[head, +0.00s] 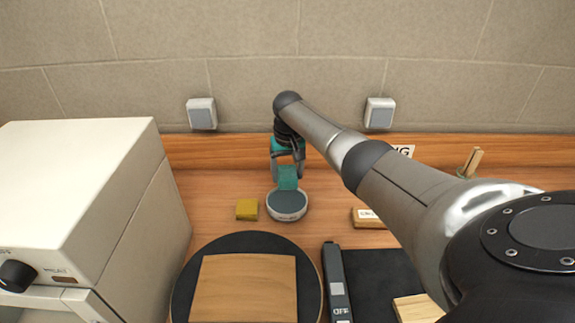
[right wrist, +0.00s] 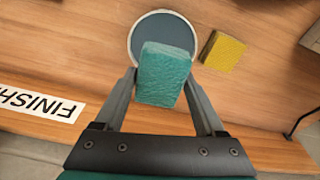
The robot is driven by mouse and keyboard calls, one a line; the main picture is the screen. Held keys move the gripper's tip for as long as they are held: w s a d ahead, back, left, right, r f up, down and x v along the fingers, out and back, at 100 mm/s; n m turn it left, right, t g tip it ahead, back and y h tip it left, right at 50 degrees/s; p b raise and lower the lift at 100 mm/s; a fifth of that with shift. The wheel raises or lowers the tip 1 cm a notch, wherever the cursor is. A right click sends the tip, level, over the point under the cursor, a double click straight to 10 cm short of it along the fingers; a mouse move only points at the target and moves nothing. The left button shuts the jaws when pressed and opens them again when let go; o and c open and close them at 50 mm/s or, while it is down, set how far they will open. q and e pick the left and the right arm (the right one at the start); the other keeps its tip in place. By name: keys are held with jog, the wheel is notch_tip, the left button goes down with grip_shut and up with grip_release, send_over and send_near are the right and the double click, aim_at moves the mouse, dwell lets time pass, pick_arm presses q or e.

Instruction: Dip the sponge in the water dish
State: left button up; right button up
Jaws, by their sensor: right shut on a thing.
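A teal sponge (right wrist: 163,76) is held between the fingers of my right gripper (right wrist: 163,82). In the head view the right gripper (head: 288,165) points down near the back of the bench, and the sponge (head: 288,178) shows at its tips. The round water dish (head: 287,205) has a pale rim and a dark grey-blue inside. In the right wrist view the dish (right wrist: 140,22) lies beyond the sponge, which overlaps its near edge. I cannot tell whether the sponge touches the dish or is above it. My left gripper is not in view.
A yellow block (head: 247,209) lies just left of the dish. A wooden board on a black round plate (head: 310,295), a dark bar-shaped tool (head: 336,280) and a black mat (head: 380,285) lie nearer. A white oven-like box (head: 80,190) fills the left.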

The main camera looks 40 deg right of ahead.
jog(key=shift+w+a+f+b, duration=0.1)
jog(key=shift+f+b, duration=0.65)
notch_tip(320, 180, down, 4)
jog(key=b, duration=0.5)
jog(key=shift+f, duration=0.25)
jog(key=shift+f+b, duration=0.35)
jog(key=shift+f, duration=0.9)
jog(key=shift+r, duration=0.1)
jog(key=shift+r+p, duration=1.4)
jog(key=shift+p, duration=0.45)
jog(key=shift+r, duration=0.1)
notch_tip(320, 180, up, 5)
jog(key=p, duration=0.5)
jog(key=shift+p, duration=0.3)
